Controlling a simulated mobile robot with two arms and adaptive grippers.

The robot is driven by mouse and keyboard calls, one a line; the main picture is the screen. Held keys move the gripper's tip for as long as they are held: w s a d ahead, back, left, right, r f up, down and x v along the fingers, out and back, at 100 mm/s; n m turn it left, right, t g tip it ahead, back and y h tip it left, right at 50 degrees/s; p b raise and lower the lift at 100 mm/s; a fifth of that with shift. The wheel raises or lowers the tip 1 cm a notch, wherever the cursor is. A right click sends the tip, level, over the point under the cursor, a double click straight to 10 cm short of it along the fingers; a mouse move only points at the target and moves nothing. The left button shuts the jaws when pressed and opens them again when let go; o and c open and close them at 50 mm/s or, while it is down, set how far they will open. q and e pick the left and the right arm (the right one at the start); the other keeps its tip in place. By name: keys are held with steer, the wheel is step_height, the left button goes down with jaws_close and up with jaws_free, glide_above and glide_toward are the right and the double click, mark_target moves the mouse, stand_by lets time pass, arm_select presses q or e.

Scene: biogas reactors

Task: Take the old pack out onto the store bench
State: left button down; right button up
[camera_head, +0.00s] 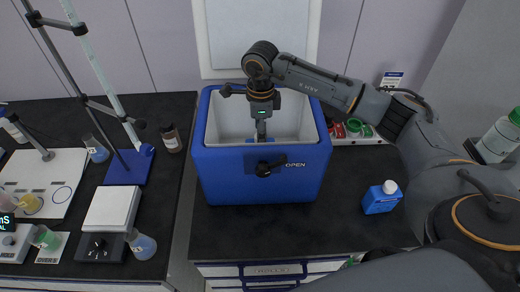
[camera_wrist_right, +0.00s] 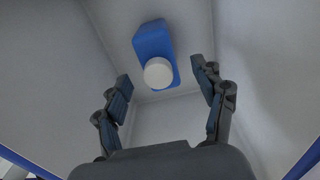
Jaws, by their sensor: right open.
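The blue cooler box (camera_head: 225,178) stands open on the dark bench, its lid (camera_head: 215,35) raised behind it. My right gripper (camera_head: 262,132) reaches down into it from above. In the right wrist view a blue pack with a white cap (camera_wrist_right: 150,40) is inside the box, near the far end of the floor. My right gripper (camera_wrist_right: 163,78) is open there, one finger on each side of the view, with the pack beyond the fingertips and apart from them. A similar blue pack with a white cap (camera_head: 382,199) stands on the bench right of the cooler. My left gripper is not in view.
To the left are a burette stand (camera_head: 125,168), a brown bottle (camera_head: 171,138), flasks and a white plate (camera_head: 110,208). The dark bench in front of the cooler (camera_head: 300,235) is clear.

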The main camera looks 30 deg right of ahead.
step_height(320, 180, down, 4)
steer(key=shift+s+a+r+p, duration=0.15)
steer(key=shift+r+p, duration=0.1)
steer(key=shift+p, duration=0.55)
steer(key=shift+f, duration=0.35)
jaws_close()
